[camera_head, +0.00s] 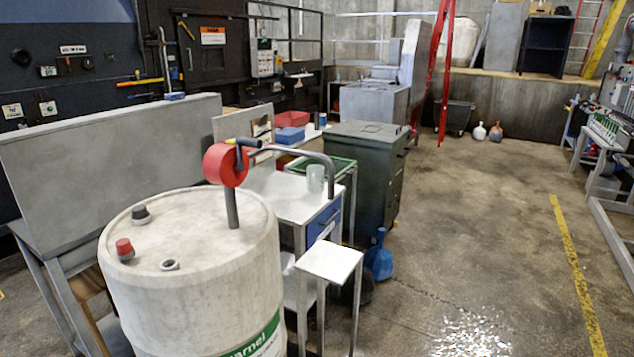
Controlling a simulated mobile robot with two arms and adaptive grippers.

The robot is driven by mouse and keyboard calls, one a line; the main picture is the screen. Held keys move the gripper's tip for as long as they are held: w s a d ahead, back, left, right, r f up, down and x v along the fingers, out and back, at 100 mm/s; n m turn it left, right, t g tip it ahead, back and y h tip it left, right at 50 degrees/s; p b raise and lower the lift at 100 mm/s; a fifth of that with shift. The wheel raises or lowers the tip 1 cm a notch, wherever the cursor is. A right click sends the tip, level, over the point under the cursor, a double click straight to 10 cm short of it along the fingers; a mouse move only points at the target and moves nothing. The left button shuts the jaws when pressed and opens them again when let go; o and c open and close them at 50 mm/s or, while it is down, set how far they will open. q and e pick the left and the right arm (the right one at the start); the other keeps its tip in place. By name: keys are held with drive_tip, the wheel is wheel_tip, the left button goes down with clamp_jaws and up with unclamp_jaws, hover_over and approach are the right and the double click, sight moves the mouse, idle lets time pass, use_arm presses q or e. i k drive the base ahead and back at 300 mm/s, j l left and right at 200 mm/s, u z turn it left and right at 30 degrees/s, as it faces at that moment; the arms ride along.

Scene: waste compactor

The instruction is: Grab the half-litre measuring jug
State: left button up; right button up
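A small translucent, whitish-grey vessel (316,178) that looks like the measuring jug stands upright on the white-topped bench (288,204), near its right edge. Any markings on it are too small to read. The curved grey spout of a drum pump passes just above and in front of it. Neither of my grippers shows in the head view.
A white drum (190,290) with a red hand pump (226,165) stands in front of the bench. A small white stand (330,262) and blue container (379,258) are right of it. A dark green bin (365,170) stands behind. Floor on the right is clear.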

sight(315, 172)
drive_tip(key=i+l, duration=0.15)
drive_tip(key=l, duration=0.15)
drive_tip(key=i+l+u, duration=0.15)
drive_tip(key=l, duration=0.15)
drive_tip(key=i+l, duration=0.15)
drive_tip(key=l, duration=0.2)
drive_tip(key=i+l+u, duration=0.1)
drive_tip(key=l, duration=0.2)
drive_tip(key=i+l+u, duration=0.1)
drive_tip(key=l, duration=0.25)
drive_tip(key=i+l+u, duration=0.55)
drive_tip(key=u, duration=0.2)
drive_tip(key=i+l+u, duration=0.15)
drive_tip(key=l+u, duration=0.2)
drive_tip(key=i+l+u, duration=0.1)
drive_tip(key=l+u, duration=0.15)
drive_tip(key=u, duration=0.15)
